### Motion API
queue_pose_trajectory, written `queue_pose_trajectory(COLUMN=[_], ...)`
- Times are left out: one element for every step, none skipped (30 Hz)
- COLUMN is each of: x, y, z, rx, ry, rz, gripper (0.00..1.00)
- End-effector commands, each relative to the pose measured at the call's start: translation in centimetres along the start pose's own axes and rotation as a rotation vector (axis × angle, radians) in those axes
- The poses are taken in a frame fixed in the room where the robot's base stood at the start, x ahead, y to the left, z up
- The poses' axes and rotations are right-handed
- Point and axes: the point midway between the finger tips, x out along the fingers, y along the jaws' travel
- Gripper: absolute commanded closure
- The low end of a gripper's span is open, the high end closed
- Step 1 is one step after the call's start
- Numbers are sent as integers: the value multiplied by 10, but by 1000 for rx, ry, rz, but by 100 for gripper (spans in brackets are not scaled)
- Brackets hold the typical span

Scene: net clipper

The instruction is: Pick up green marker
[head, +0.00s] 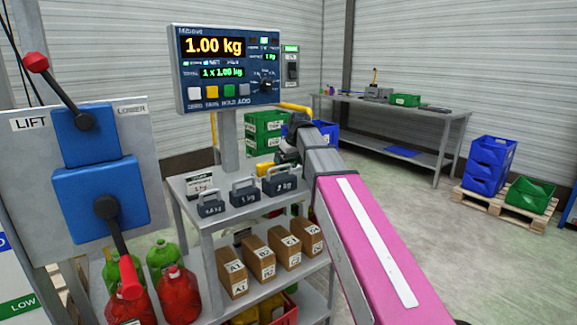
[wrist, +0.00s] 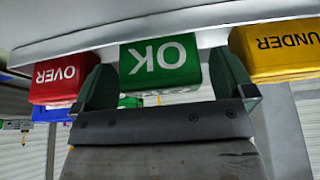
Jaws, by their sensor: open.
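The green marker (wrist: 160,62) is a block lettered OK, upside down in the wrist view, between a red OVER block (wrist: 58,80) and a yellow UNDER block (wrist: 275,50). My gripper (wrist: 163,85) is open, its two fingers at the left and right of the green marker's near edge. I cannot tell whether they touch it. In the head view my gripper (head: 288,150) is at the back of the shelf unit's top, by a yellow block (head: 265,168). The green marker is hidden there.
Several grey weights (head: 243,191) stand in front on the shelf top (head: 225,222). A scale display (head: 228,68) on a post rises to the left. Boxes (head: 258,258) and jugs (head: 180,295) sit below.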

Motion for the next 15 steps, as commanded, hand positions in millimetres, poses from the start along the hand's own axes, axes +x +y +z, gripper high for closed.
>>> queue_pose_trajectory(x=[3,4,4,4,4,4,4,4,4,4,4,4,4,4,4], y=[0,0,0,0,0,0,0,0,0,0,0,0,0,0,0], z=[0,0,0,0,0,0,0,0,0,0,0,0,0,0,0], rx=[0,0,0,0,0,-1,-1,-1,-1,-1,-1,-1,-1,-1,-1], ry=[-1,-1,0,0,0,0,0,0,0,0,0,0,0,0,0], rz=[0,0,0,0,0,0,0,0,0,0,0,0,0,0,0], gripper=[0,0,0,0,0,0,0,3,16,26,36,49,50,50,50])
